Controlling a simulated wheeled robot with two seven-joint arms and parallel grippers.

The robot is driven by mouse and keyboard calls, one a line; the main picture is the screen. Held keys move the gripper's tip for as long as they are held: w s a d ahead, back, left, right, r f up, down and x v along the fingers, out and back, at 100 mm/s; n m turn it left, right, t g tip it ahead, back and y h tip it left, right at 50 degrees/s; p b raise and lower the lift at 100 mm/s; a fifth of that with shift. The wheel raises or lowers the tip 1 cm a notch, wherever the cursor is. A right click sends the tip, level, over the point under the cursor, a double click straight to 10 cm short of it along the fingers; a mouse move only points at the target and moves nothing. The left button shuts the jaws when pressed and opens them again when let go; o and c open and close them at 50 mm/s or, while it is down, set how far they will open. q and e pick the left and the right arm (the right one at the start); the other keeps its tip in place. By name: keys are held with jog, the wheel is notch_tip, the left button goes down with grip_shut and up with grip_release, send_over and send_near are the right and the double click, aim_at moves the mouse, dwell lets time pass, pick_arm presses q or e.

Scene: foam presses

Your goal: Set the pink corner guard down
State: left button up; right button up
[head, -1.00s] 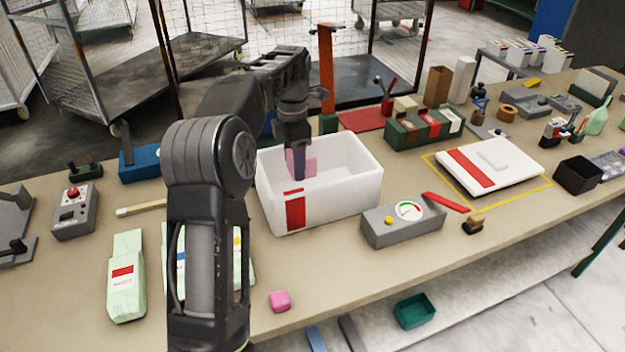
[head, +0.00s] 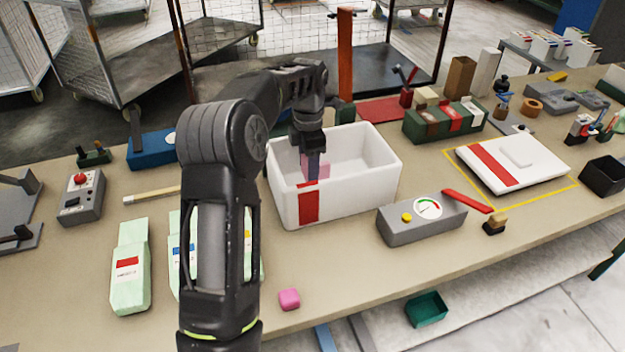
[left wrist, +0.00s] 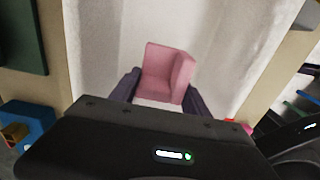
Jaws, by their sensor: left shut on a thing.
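The pink corner guard (left wrist: 165,72) is held between the two dark fingers of my left gripper (left wrist: 160,92) in the left wrist view. In the head view my left gripper (head: 314,165) points down inside the white box (head: 372,190), near its left end, and the pink guard (head: 323,170) shows partly behind the fingers. The box is open at the top and has a red patch on its front. I cannot tell whether the guard touches the box floor. My right gripper is not in view.
A small pink block (head: 289,299) lies near the front table edge. A grey gauge unit (head: 422,221) stands right of the box. A white lid (head: 512,162) lies within a yellow outline.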

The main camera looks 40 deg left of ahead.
pick_arm(q)
jog(key=shift+f, duration=0.65)
jog(key=shift+f+p, duration=0.45)
jog(key=shift+f, duration=1.4)
jog(key=shift+f, duration=0.15)
jog(key=o, duration=1.3)
notch_tip(320, 180, up, 12)
jog(key=shift+r, duration=0.2)
